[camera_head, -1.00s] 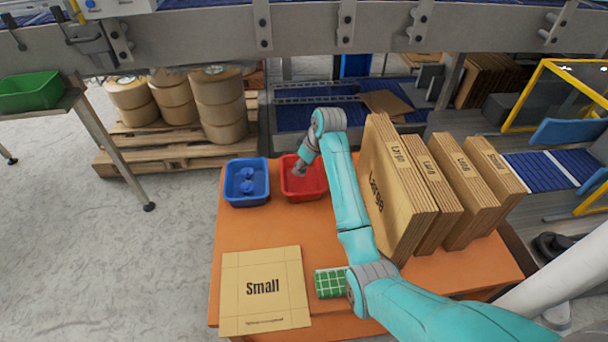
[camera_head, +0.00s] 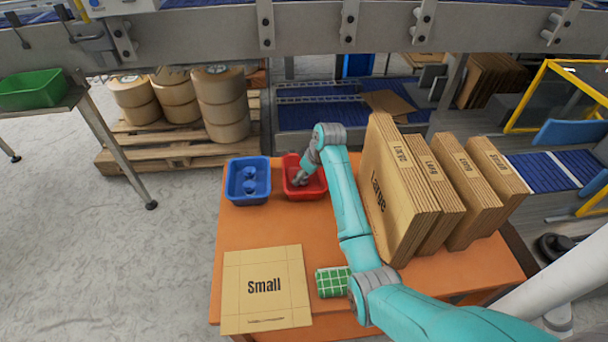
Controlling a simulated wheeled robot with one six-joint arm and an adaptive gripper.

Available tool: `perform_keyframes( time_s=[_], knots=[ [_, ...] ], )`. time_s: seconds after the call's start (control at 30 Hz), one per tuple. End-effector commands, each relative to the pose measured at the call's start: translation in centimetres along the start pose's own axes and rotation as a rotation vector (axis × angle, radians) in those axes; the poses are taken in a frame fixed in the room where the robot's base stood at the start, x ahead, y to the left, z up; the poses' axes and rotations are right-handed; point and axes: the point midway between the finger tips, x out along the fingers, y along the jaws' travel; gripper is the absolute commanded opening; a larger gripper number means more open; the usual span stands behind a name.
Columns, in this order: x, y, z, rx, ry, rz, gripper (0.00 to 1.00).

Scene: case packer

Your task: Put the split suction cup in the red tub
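The red tub (camera_head: 318,187) sits on the orange table, to the right of the blue tub (camera_head: 248,200). Blue suction cups (camera_head: 249,179) lie inside the blue tub. My gripper (camera_head: 300,179) points down at the left side of the red tub, at or inside its rim. It is small in the picture and partly hidden by my arm, so I cannot see whether its fingers are open or shut. No split suction cup can be made out at the gripper or in the visible part of the red tub.
A flat carton marked Small (camera_head: 265,288) lies at the table's front left. A green checked item (camera_head: 332,282) lies beside my arm. Upright stacks of cartons (camera_head: 405,200) fill the table's right side. A grey conveyor frame (camera_head: 300,30) crosses the back.

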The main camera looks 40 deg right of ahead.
Motion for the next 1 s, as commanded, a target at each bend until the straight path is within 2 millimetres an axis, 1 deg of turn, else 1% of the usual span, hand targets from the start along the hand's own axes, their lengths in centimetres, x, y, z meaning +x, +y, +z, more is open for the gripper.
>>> perform_keyframes(
  time_s=[0.23,0.37,0.47,0.8,0.9,1.0],
  knots=[
    [-0.1,0.0,-0.1,0.0,0.001,0.0,0.66],
    [-1.0,0.1,-0.1,0.0,0.002,0.002,0.66],
    [-2.4,0.1,-0.2,-0.001,0.003,0.003,0.66],
    [-9.1,0.1,-0.2,0.0,0.003,0.002,0.66],
    [-10.5,0.0,-0.1,0.0,0.002,0.001,0.66],
    [-11.5,0.0,-0.1,0.0,0.001,0.001,0.66]
  ],
)
